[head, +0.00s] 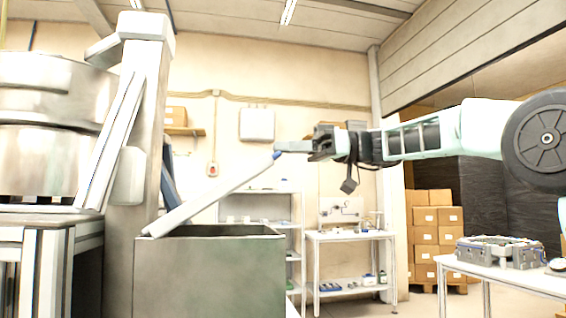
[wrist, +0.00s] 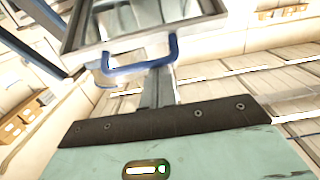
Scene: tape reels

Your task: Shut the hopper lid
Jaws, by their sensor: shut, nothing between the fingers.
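The grey metal hopper (head: 210,272) stands left of centre in the head view. Its pale lid (head: 215,196) is open, slanting up to the right from the hopper's left edge. A blue handle (head: 277,155) is at the lid's raised end. My gripper (head: 284,146) is shut and empty at that end, very close to the handle. In the wrist view the blue handle (wrist: 140,66) crosses just past my fingers (wrist: 158,88), under the framed lid (wrist: 95,22). I cannot tell whether they touch.
A large steel drum (head: 50,115) and a machine column (head: 140,120) stand left of the hopper. White shelving (head: 340,236) is behind. A white table (head: 510,275) with a grey device (head: 497,252) is at right. Stacked boxes (head: 437,235) stand at the back.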

